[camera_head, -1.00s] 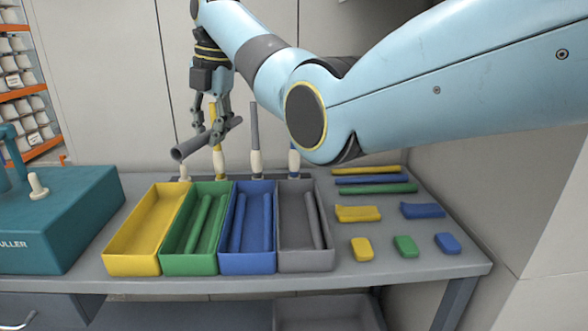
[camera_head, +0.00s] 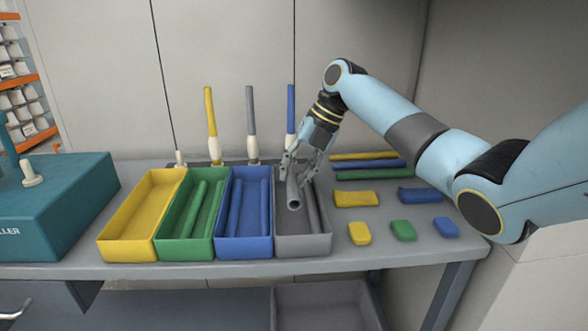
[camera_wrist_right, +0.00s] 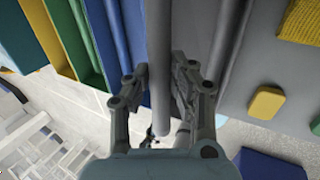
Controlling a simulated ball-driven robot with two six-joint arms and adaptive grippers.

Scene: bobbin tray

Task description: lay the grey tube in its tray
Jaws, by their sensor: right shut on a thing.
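The grey tube (camera_head: 293,196) is held in my right gripper (camera_head: 299,174) over the grey tray (camera_head: 303,246). Its open near end points toward the head camera, and it runs roughly along the tray's length. Another grey tube (camera_head: 313,214) lies in that tray, to the right of the held one. I cannot tell whether the held tube touches the tray floor. In the right wrist view the held tube (camera_wrist_right: 160,50) passes between the two fingers of the gripper (camera_wrist_right: 160,92). My left gripper is not in view.
Blue (camera_head: 244,248), green (camera_head: 184,249) and yellow (camera_head: 126,248) trays stand in a row left of the grey one. Several coloured pieces, such as a yellow block (camera_head: 360,234), lie to its right. Upright spindles stand behind. A teal machine (camera_head: 62,205) is at left.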

